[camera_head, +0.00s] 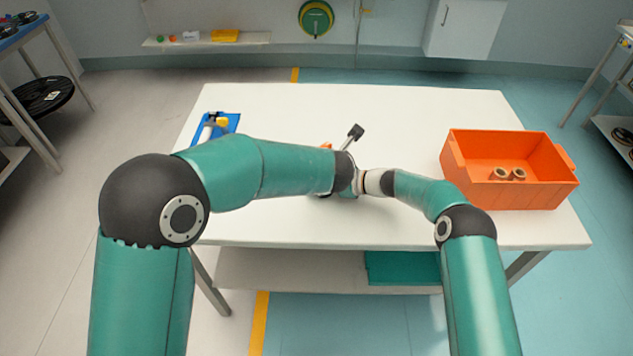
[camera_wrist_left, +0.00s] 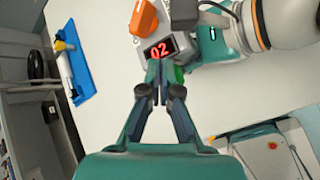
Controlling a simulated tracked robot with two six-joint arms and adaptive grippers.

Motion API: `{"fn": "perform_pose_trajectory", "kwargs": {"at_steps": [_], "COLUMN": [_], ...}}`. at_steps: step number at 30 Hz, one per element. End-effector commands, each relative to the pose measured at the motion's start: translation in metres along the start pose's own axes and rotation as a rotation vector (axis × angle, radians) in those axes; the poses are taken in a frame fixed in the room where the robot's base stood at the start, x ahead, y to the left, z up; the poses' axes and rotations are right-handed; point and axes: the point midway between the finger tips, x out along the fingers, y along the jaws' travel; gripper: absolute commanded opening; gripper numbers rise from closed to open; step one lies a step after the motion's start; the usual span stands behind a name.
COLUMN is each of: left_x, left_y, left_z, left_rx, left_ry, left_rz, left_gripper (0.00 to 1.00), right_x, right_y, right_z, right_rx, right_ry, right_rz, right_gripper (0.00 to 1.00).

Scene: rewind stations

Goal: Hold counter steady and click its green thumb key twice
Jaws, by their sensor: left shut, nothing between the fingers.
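The counter (camera_wrist_left: 150,25) is a grey box with an orange part on top, and its red display (camera_wrist_left: 159,49) reads 02. In the head view only a bit of orange (camera_head: 326,146) shows past my left arm. The green thumb key (camera_wrist_left: 179,74) is partly hidden beside my left fingertips. My left gripper (camera_wrist_left: 160,72) is shut and empty, with its tips at the counter's edge below the display; I cannot tell whether they touch the key. My right gripper (camera_wrist_left: 188,16) reaches in from the right, a dark finger against the counter; its other finger is hidden.
An orange bin (camera_head: 510,195) with brown spools stands at the table's right. A blue tray (camera_head: 228,122) with a white and yellow item lies at the left and also shows in the left wrist view (camera_wrist_left: 77,62). The white table (camera_head: 430,110) is clear at the back.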

Motion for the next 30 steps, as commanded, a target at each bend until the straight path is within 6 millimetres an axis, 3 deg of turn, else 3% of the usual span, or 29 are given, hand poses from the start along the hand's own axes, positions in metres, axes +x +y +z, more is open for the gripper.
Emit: {"fn": "perform_pose_trajectory", "kwargs": {"at_steps": [11,30], "left_x": [-0.003,-0.042], "left_y": [0.002,0.03], "left_z": [0.003,0.03], "left_rx": [0.0,-0.001], "left_ry": [-0.001,-0.001], "left_rz": [0.001,0.001], "left_gripper": [0.0,0.0], "right_x": [0.0,0.0], "right_y": [0.0,0.0], "right_z": [0.0,0.0], "right_rx": [-0.001,-0.001], "right_ry": [0.0,0.0], "right_rz": [0.0,0.0], "right_gripper": [0.08,0.08]}}
